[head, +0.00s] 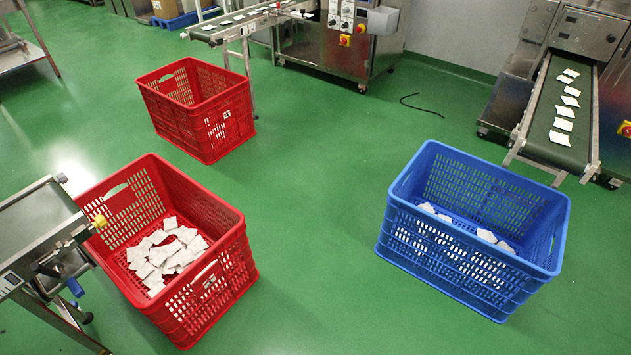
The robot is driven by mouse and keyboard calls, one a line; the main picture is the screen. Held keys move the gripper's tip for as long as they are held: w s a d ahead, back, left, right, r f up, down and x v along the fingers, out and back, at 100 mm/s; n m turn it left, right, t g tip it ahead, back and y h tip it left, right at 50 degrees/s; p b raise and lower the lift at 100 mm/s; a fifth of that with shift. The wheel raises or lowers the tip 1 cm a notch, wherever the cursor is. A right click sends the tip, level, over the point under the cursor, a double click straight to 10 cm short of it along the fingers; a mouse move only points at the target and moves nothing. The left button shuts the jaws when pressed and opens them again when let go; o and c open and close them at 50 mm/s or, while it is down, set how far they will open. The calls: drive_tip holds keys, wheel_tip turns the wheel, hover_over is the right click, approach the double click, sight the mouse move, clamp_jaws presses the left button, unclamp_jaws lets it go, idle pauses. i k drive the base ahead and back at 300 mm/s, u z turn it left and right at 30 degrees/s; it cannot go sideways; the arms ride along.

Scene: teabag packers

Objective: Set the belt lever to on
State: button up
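My gripper is not in view. A yellow knob (99,221) sits at the corner of the belt machine on the left (35,225), beside the near red crate. A dark clamp-like part and a blue handle (75,287) are lower on the same machine. I cannot tell which of these, if any, is the belt lever, and no on or off marking is readable. The back machine has a control panel (347,15) with knobs and a red-and-yellow switch (344,40). Another red-and-yellow switch (626,129) is at the right edge.
A near red crate (185,325) and a blue crate (450,270) hold white teabags. A far red crate (205,130) stands behind. The right conveyor (560,150) and back conveyor (215,33) carry teabags. A black cable (420,107) lies on the green floor, which is clear between the crates.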

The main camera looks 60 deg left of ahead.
sight(60, 275)
drive_tip(key=u, duration=4)
drive_tip(key=i, duration=0.3)
drive_tip(key=u, duration=0.95)
drive_tip(key=i, duration=1.2)
drive_tip(key=u, duration=0.35)
